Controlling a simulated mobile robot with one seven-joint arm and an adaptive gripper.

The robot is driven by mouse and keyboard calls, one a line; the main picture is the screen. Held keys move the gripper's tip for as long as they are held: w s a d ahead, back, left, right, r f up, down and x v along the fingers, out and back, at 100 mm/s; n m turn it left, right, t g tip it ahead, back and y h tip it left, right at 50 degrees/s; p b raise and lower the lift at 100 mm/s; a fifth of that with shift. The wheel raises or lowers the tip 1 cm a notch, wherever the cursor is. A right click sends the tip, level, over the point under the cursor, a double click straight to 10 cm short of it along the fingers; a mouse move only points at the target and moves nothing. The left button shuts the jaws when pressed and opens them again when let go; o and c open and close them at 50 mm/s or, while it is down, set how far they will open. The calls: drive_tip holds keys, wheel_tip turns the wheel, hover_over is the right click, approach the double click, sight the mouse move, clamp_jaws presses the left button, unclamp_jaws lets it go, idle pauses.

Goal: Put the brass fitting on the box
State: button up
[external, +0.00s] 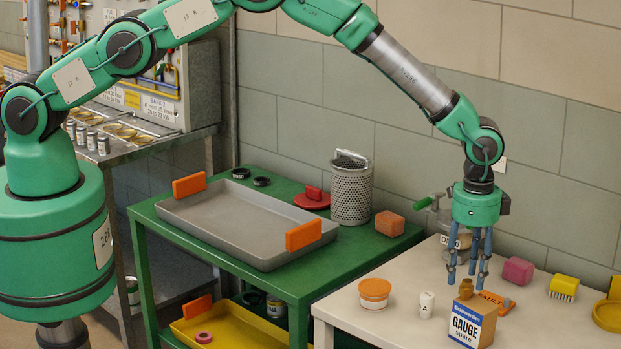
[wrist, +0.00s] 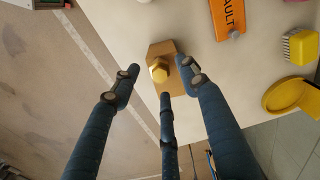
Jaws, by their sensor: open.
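The brass fitting (external: 466,288) sits on top of the box (external: 473,326), a cardboard box with a white and blue "GAUGE spare" label at the front of the white table. In the wrist view the fitting (wrist: 159,72) shows as a hexagonal brass piece on the brown box top (wrist: 162,49). My gripper (external: 468,277) is open, pointing down above the box, its three blue fingers spread around and above the fitting. In the wrist view the fingertips (wrist: 160,82) stand apart with the fitting between them; no grip on it shows.
An orange "FAULT" tag (external: 496,302), white cup (external: 426,304), orange-lidded tub (external: 374,293), pink block (external: 517,270) and yellow brush (external: 563,288) stand around the box on the white table. A green table (external: 285,287) with a grey tray (external: 250,216) is to the left.

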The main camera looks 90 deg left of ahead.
wheel_tip(320, 180, up, 9)
idle(0.4)
idle(0.5)
wheel_tip(320, 180, up, 19)
drive_tip(key=n+t, duration=0.1)
hover_over(468, 281)
drive_tip(key=s+a, duration=0.3)
drive_tip(key=s, duration=0.5)
drive_tip(key=s+a+r+n+t, duration=0.1)
drive_tip(key=s+a+r, duration=0.1)
drive_tip(key=s+r, duration=0.55)
drive_tip(key=s+a+r+t, duration=0.1)
drive_tip(key=s+a+r, duration=0.1)
drive_tip(key=s+r, duration=0.55)
drive_tip(key=s+a+r+n, duration=0.1)
drive_tip(key=s+r, duration=0.2)
drive_tip(key=s, duration=0.3)
drive_tip(key=s+a+r+t, duration=0.1)
drive_tip(key=s+r, duration=0.1)
drive_tip(key=s, duration=0.5)
drive_tip(key=s+a+r+n, duration=0.1)
drive_tip(key=s+r, duration=0.2)
drive_tip(key=s, duration=0.3)
drive_tip(key=s+f, duration=0.1)
drive_tip(key=s, duration=0.8)
drive_tip(key=s+a+f+n+t, duration=0.1)
drive_tip(key=s+f, duration=0.1)
drive_tip(key=s, duration=0.8)
drive_tip(key=shift+f+t, duration=0.25)
drive_tip(key=shift+t, duration=0.05)
